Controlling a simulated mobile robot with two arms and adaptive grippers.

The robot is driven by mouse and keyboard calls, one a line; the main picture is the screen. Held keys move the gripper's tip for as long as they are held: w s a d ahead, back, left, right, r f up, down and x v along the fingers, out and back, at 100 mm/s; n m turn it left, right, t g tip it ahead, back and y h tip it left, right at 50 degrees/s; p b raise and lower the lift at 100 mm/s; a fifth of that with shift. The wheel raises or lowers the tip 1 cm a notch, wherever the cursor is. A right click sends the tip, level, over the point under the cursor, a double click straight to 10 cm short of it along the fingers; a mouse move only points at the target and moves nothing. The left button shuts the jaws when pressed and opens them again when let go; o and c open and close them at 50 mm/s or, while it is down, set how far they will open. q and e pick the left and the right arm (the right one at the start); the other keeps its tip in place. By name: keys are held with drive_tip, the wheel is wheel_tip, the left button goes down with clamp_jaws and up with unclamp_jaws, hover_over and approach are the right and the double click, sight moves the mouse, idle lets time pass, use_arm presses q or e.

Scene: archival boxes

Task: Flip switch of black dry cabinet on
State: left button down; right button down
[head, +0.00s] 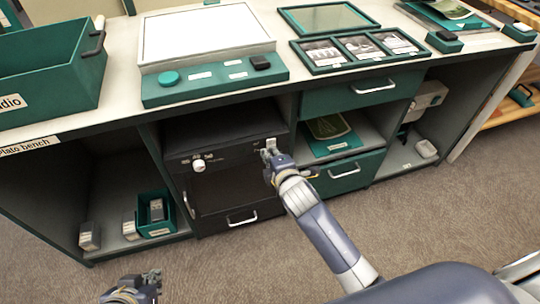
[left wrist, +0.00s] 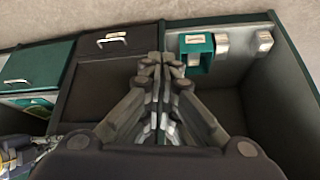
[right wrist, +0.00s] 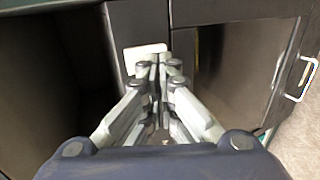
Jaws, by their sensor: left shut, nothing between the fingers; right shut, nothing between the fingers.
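The black dry cabinet (head: 232,135) sits under the bench, with a white knob (head: 198,165) on the left of its front panel. A pale switch plate (head: 270,143) is at the panel's right end; it also shows in the right wrist view (right wrist: 133,56). My right gripper (head: 271,156) is shut and empty, its tips at the plate and partly covering it. I cannot tell whether they touch it, and the switch's position is hidden. My left gripper (head: 152,276) is shut and empty, low in front of the bench; its tips show in the left wrist view (left wrist: 157,60).
The cabinet's lower door has a metal handle (head: 242,219). A green drawer (head: 347,173) is right of it, and a green bin (head: 154,214) stands in the left bay. The bench top (head: 120,85) holds a green crate (head: 50,68) and framed pictures. The carpet in front is clear.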

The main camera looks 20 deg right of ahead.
use_arm(q)
drive_tip(key=shift+w+d+r, duration=0.1)
drive_tip(key=shift+w, duration=0.15)
use_arm(e)
drive_tip(key=shift+w, duration=0.1)
use_arm(q)
drive_tip(key=shift+w, duration=0.1)
drive_tip(key=w+r+t, duration=0.1)
drive_tip(key=w+d+r+t, duration=0.1)
drive_tip(key=w, duration=0.1)
drive_tip(key=w+t+b, duration=0.1)
drive_tip(key=shift+w+d+r+h, duration=0.35)
drive_tip(key=shift+w+r+h, duration=0.05)
use_arm(e)
drive_tip(key=shift+w+f+t, duration=0.2)
drive_tip(key=shift+w+t, duration=0.05)
drive_tip(key=shift+t, duration=0.15)
use_arm(q)
drive_tip(key=shift+s, duration=0.1)
